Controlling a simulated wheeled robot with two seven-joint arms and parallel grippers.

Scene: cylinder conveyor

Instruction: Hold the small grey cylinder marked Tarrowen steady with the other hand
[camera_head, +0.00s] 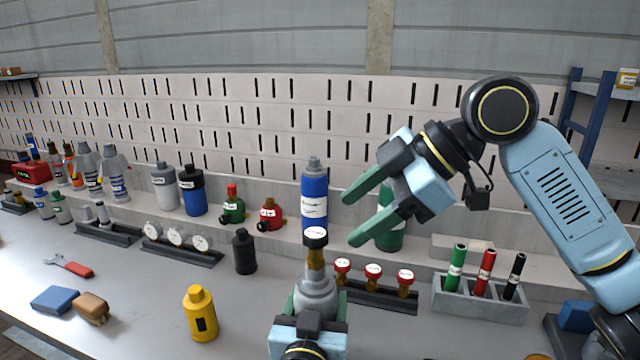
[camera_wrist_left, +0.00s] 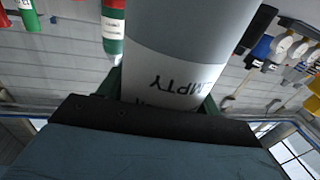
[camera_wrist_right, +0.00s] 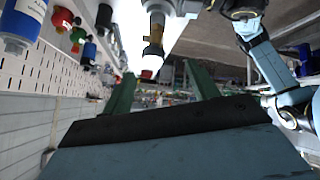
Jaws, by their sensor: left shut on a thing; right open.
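A small grey cylinder (camera_head: 318,293) stands upright at the front centre in the head view. A brass valve (camera_head: 316,258) with a black-and-white cap (camera_head: 316,237) is on its top. My left gripper (camera_head: 316,305) is shut on its body, one green finger on each side. The left wrist view shows the grey cylinder (camera_wrist_left: 190,30) close up, with letters ending in "MPTY" upside down; I cannot read the name Tarrowen. My right gripper (camera_head: 351,219) is open and empty, above and right of the cap. The brass valve (camera_wrist_right: 153,38) shows beyond its fingers in the right wrist view.
A blue cylinder (camera_head: 314,195) stands behind the held one, and a green cylinder (camera_head: 390,236) stands behind my right gripper. Red-topped valves (camera_head: 373,272) sit in a black rack. A yellow bottle (camera_head: 200,314) and black bottle (camera_head: 244,252) stand left. The front left bench has free room.

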